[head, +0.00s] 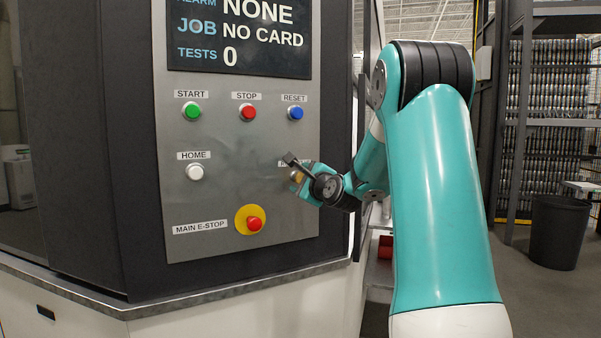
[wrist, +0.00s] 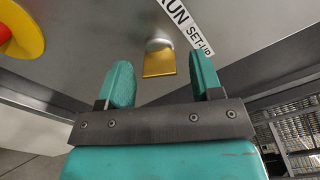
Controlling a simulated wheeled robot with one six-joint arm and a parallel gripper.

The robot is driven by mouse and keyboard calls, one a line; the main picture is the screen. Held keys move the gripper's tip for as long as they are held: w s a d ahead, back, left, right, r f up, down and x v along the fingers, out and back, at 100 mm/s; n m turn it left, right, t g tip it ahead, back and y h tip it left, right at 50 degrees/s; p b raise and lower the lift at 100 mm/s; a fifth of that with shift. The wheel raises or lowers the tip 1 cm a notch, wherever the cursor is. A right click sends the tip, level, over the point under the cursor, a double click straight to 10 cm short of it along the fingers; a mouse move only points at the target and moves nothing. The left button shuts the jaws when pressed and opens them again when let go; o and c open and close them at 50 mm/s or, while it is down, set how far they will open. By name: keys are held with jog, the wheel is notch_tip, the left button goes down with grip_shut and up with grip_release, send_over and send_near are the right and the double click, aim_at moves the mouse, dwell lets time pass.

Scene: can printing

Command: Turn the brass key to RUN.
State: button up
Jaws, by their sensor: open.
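The brass key (wrist: 160,63) stands out from a round silver lock in the wrist view, below a white label that reads RUN and SET-UP (wrist: 188,25). My gripper (wrist: 162,80) is open, with a teal finger on each side of the picture and the key between and just beyond the fingertips. I see no contact between the fingers and the key. In the head view my gripper (head: 296,172) is at the lower right of the grey panel (head: 230,150). There it hides most of the key and its label.
The panel carries a green START button (head: 192,111), a red STOP button (head: 248,112), a blue RESET button (head: 295,112) and a white HOME button (head: 195,172). The red main e-stop (head: 254,223) on its yellow disc is below left of my gripper. The screen (head: 240,38) reads NO CARD.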

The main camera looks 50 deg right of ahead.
jog(key=shift+w+d, duration=0.25)
jog(key=shift+w, duration=0.4)
jog(key=c, duration=0.9)
jog(key=shift+c, duration=0.2)
